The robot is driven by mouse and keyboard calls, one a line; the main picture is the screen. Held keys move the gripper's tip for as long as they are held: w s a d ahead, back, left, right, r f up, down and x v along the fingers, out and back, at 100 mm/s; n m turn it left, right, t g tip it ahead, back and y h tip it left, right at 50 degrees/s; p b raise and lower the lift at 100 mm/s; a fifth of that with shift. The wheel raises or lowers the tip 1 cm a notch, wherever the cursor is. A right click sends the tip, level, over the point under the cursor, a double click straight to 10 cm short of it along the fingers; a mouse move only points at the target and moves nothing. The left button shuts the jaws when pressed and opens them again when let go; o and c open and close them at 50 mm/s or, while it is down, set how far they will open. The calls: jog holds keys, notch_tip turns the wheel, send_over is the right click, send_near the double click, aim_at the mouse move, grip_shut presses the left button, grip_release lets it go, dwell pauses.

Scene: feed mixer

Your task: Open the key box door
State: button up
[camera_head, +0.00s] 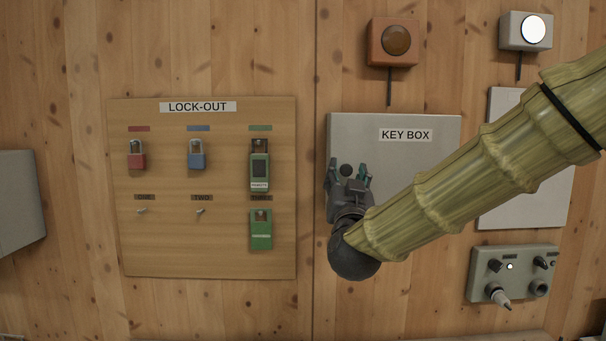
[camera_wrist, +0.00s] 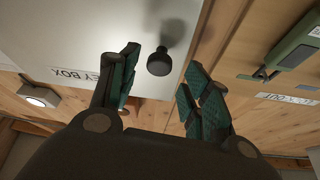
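The key box (camera_head: 395,128) is a light grey box on the wooden wall with a KEY BOX label, its door closed in the camera_head view. Its dark round knob (camera_head: 346,170) sits near the left edge of the door. The white door (camera_wrist: 95,35) and the black knob (camera_wrist: 160,62) also show in the camera_wrist view. My gripper (camera_head: 348,181) is in front of the door's left part, by the knob. In the camera_wrist view my gripper (camera_wrist: 160,88) is open, with green-padded fingers apart. The knob is ahead of the gap between the fingertips, and nothing is held.
A LOCK-OUT board (camera_head: 208,235) with padlocks and green devices hangs left of the box. An orange button unit (camera_head: 393,41) is above it, and a grey control panel (camera_head: 512,273) is at lower right. Bare wood separates board and box.

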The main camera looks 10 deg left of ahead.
jog(key=shift+s+d+f, duration=0.15)
jog(key=shift+d+f, duration=0.05)
jog(key=shift+f, duration=0.1)
jog(key=a+v, duration=0.1)
jog(key=v, duration=0.9)
jog(key=shift+s+f+y, duration=0.25)
jog(key=shift+s+y, duration=0.15)
jog(key=shift+f, duration=0.1)
